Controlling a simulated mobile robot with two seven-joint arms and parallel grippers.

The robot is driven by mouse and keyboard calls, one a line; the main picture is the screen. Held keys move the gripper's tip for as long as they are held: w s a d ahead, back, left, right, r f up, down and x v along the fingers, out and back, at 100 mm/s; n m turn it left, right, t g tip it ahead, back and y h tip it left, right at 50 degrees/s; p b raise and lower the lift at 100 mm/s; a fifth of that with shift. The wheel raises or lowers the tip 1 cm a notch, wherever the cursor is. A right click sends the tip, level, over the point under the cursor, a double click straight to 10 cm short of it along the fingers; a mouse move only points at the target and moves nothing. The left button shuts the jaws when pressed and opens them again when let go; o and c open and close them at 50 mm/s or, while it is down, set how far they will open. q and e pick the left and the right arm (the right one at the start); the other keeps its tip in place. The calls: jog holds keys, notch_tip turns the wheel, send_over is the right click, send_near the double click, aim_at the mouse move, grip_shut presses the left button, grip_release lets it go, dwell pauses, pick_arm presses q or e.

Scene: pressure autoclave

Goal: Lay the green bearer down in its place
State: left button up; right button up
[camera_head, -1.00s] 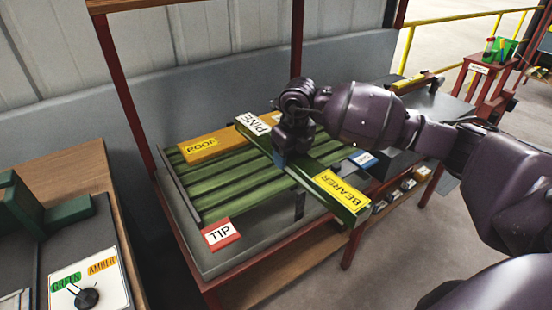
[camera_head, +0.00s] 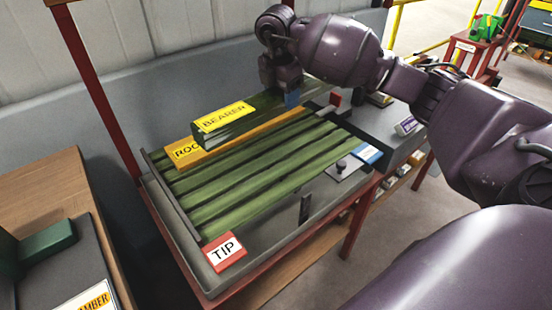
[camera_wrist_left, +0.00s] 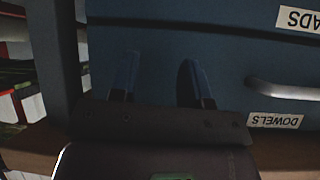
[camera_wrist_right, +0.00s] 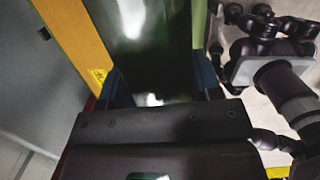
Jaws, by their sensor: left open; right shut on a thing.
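The green bearer (camera_head: 262,110), a long dark green beam with a yellow BEARER label on its left end, is held by my right gripper (camera_head: 286,98). It appears to hang above the orange ROOT strip (camera_head: 188,154) at the back of the bench, running roughly along it. In the right wrist view the bearer (camera_wrist_right: 145,45) lies between the blue fingers (camera_wrist_right: 160,92). My left gripper (camera_wrist_left: 158,80) is open and empty, seen only in the left wrist view. The bearer's far end is partly hidden by my right gripper and arm.
Several green slats (camera_head: 235,182) lie on the grey bench below. A red TIP block (camera_head: 225,253) sits at its near left corner, and a small plate with a black knob (camera_head: 342,166) at its right. A blue drawer front (camera_wrist_left: 220,60) with a DOWELS label faces the left wrist camera.

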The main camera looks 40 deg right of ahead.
jog(key=shift+w+r+m, duration=0.15)
jog(key=shift+m, duration=0.15)
jog(key=shift+d+f, duration=0.1)
jog(key=shift+f, duration=0.15)
jog(key=b, duration=0.2)
send_over(282, 163)
jog(key=f, duration=1.3)
jog(key=shift+w+a+f, duration=0.1)
jog(key=shift+a+f, duration=0.1)
jog(key=shift+f, duration=0.1)
notch_tip(282, 163, down, 6)
jog(key=shift+r+b, duration=0.1)
jog(key=shift+b, duration=0.5)
jog(key=o, duration=1.4)
